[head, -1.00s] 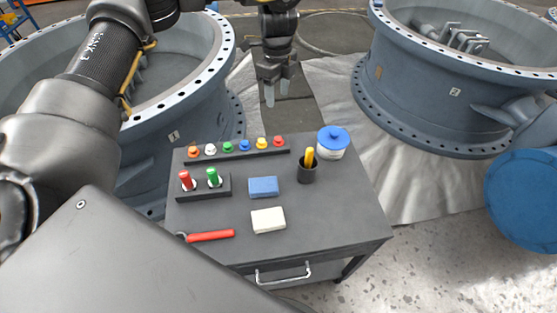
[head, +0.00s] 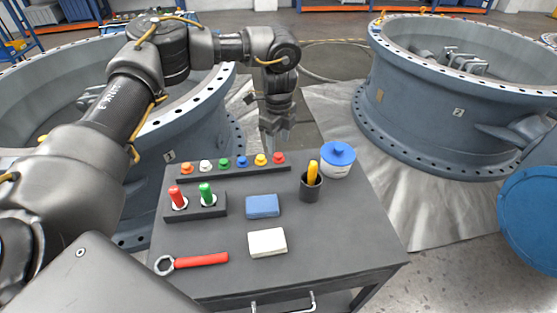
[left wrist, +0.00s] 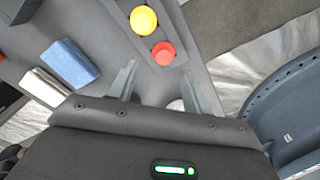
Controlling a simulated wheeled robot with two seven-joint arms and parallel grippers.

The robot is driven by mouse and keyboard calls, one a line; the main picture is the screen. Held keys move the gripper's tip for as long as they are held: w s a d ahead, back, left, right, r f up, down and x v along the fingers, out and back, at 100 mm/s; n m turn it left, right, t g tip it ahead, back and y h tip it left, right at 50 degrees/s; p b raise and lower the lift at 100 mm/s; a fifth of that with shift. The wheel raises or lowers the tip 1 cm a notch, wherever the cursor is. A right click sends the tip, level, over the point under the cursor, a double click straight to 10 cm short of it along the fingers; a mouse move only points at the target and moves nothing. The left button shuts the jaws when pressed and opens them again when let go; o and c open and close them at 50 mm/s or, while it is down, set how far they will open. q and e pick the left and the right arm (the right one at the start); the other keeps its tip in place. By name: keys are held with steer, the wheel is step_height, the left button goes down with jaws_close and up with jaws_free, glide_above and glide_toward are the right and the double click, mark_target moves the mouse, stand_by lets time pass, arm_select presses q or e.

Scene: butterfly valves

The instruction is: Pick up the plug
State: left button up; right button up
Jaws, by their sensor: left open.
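A black rack (head: 215,171) along the table's back edge holds a row of small plugs: orange (head: 187,168), white (head: 205,165), green (head: 224,163), blue (head: 242,161), yellow (head: 260,159) and red (head: 278,157). I cannot tell which one is the plug meant. My left gripper (head: 276,143) is open and empty, pointing down just behind the rack's red end. In the left wrist view the red plug (left wrist: 163,53) lies just beyond the open fingers (left wrist: 159,72), with the yellow plug (left wrist: 144,20) beside it. My right gripper is not in view.
A block with a red handle (head: 175,194) and a green handle (head: 206,191), a blue block (head: 262,206), a white block (head: 267,242), a red wrench (head: 200,260), a black cup (head: 310,187) and a blue-lidded tub (head: 338,165) stand on the table. Large valves (head: 455,95) surround it.

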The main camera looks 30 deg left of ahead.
mark_target(279, 155)
arm_select(q)
steer(key=shift+w+a+f, duration=0.1)
steer(key=shift+w+f, duration=0.05)
steer(key=shift+f, duration=1.2)
steer(key=shift+w+f, duration=0.15)
steer(key=shift+f, duration=1.2)
jaws_close()
